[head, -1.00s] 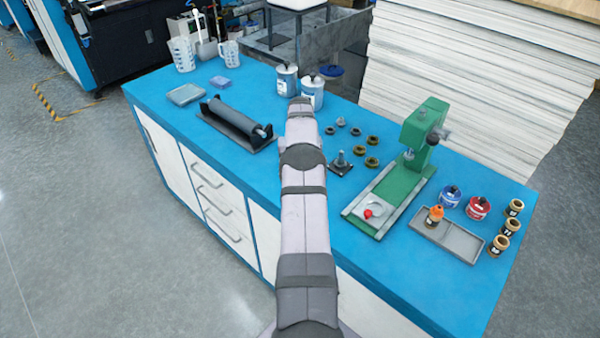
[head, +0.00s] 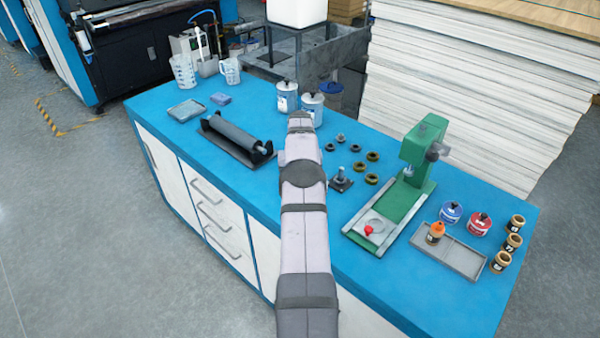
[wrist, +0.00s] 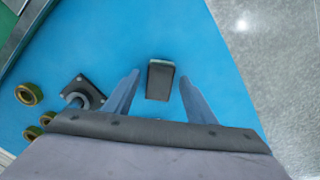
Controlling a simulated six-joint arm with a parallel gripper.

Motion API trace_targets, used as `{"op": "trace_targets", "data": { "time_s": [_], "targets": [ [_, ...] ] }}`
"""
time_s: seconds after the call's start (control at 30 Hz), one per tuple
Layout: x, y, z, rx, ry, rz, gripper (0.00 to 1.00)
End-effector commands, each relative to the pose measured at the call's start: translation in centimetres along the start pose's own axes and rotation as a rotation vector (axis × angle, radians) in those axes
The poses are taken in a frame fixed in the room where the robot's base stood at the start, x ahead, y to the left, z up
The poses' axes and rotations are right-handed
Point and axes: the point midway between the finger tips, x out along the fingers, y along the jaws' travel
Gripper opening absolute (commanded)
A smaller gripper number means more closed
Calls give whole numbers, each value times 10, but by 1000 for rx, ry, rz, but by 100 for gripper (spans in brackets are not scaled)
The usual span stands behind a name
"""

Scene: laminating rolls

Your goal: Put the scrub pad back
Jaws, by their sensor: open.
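The scrub pad (wrist: 160,82), a small dark block with a pale greenish edge, lies on the blue bench top in the wrist view. My gripper (wrist: 159,77) is open, with one finger to the left of the pad and one to the right. Gaps show between the pad and both fingers; I cannot tell how far above the bench the fingertips are. In the head view my arm hides the pad and the fingers. A shallow grey tray (head: 187,111) lies at the bench's far left, with a small blue block (head: 221,98) beside it.
A black roller on a stand (head: 235,137) sits left of my arm.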

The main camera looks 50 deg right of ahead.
Motion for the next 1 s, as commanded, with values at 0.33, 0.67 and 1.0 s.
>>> {"op": "trace_targets", "data": {
  "time_s": [0.33, 0.67, 1.0],
  "targets": [
    [-58, 0, -2, 0, 6, 0, 51],
    [-103, 0, -1, 0, 1, 0, 51],
    [-110, 0, 0, 0, 0, 0, 51]
  ]
}}
